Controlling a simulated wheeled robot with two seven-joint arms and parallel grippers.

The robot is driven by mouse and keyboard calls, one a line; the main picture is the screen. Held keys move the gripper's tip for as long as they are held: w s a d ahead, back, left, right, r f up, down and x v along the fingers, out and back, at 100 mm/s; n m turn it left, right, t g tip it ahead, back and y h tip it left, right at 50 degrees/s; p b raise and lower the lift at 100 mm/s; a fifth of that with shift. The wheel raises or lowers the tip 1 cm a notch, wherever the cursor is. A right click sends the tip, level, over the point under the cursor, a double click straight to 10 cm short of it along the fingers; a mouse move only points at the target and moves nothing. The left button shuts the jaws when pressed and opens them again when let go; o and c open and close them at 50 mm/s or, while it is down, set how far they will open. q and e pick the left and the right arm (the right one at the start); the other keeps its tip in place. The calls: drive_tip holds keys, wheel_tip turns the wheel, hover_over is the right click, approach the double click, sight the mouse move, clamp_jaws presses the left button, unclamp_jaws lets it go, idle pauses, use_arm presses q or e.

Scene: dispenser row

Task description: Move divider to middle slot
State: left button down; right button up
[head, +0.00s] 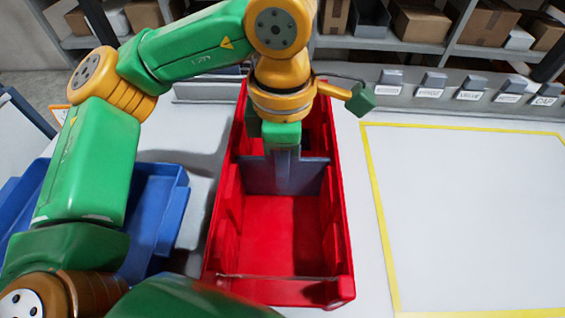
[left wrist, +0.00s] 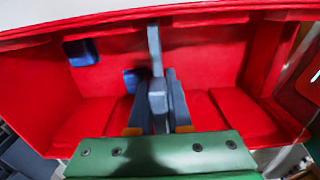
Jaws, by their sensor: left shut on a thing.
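The red bin (head: 278,240) stands lengthwise on the white table, with ribbed slots along its inner side walls. The grey-blue divider (head: 312,177) is upright and spans the bin crosswise, around the middle of its length. My left gripper (head: 284,152) is above the divider and shut on its top part. In the left wrist view, the divider (left wrist: 154,48) shows nearly edge-on between the fingers of the left gripper (left wrist: 156,105), with the red bin (left wrist: 210,60) around it. I cannot tell whether its lower edge is seated in a slot. My right gripper is not in view.
A blue bin (head: 160,205) stands left of the red bin, partly behind my arm. A yellow-taped rectangle (head: 377,215) on the right table is empty. A row of labelled dispensers (head: 430,84) lines the back edge. Shelves with cardboard boxes (head: 485,27) stand behind.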

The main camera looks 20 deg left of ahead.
use_arm(q)
drive_tip(key=c, duration=0.8)
unclamp_jaws()
drive_tip(key=shift+o, duration=0.2)
wheel_tip(320, 180, up, 7)
drive_tip(key=shift+r+p, duration=0.15)
drive_tip(key=shift+p, duration=0.5)
